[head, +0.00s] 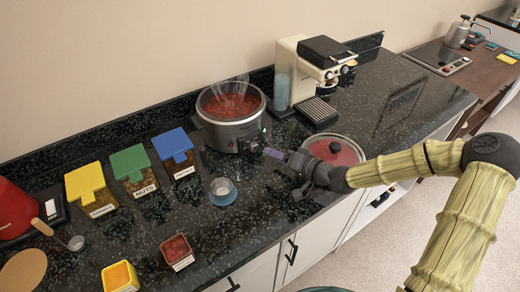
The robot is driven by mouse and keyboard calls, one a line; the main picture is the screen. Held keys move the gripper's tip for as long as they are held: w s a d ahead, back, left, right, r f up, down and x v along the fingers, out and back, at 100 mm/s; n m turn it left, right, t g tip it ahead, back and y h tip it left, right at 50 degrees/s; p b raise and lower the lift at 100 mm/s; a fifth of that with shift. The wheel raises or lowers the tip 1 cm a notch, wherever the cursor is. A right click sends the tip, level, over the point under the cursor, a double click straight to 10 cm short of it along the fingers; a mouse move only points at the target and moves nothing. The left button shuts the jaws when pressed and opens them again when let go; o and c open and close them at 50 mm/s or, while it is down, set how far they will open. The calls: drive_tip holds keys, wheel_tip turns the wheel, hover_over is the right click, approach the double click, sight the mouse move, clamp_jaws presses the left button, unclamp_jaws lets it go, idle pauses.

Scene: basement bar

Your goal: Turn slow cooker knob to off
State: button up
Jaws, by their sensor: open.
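The slow cooker (206,122) stands on the dark counter against the wall, open and steaming, with red food (232,106) inside. Its dark control panel (246,147) is on the front right side, and a small green light (264,130) shows there. The knob is too small and dark to make out clearly or to read its setting. My gripper (270,153) reaches in from the right, with its fingers pointing at the panel and their tips very close to it. It is open with nothing seen in it. I cannot tell if it touches the knob.
A lid with a black handle (336,148) lies beneath and behind my gripper. A coffee machine (322,58) stands right of the cooker. Lidded containers in yellow (85,181), green (130,161) and blue (173,144) and a small cup (222,187) are to the left.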

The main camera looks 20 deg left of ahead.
sight(256, 149)
drive_tip(key=x, duration=0.6)
drive_tip(key=shift+w+a+p, duration=0.2)
drive_tip(key=shift+a+p, duration=0.15)
drive_tip(key=c, duration=1)
